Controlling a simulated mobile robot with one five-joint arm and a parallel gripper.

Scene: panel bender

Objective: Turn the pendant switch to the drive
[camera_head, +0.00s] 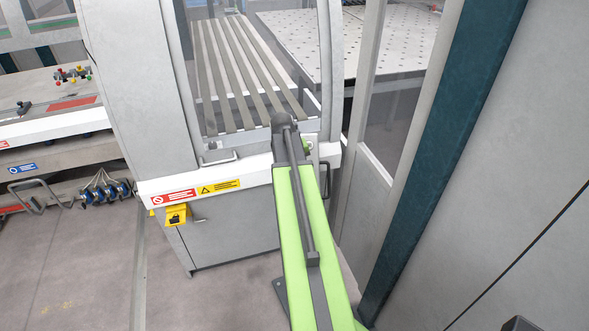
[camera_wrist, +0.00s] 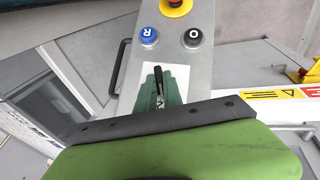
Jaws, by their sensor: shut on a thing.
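The pendant (camera_wrist: 201,65) is a grey metal panel with a white plate, seen in the wrist view. Its switch (camera_wrist: 158,78) is a small black lever on that plate, pointing up the picture with a slight lean to the left. My gripper (camera_wrist: 160,95) is at the switch, its dark green fingers shut on it. The lower part of the switch and its markings are hidden by my gripper. In the head view my green arm covers most of the pendant, and the switch cannot be seen there.
Above the switch are a blue R button (camera_wrist: 148,36), a dark O button (camera_wrist: 193,38) and a red emergency stop (camera_wrist: 177,2) on yellow. A black handle (camera_wrist: 119,68) runs along the panel's left side. A yellow padlock box (camera_head: 176,215) hangs on the machine; grey floor lies in front.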

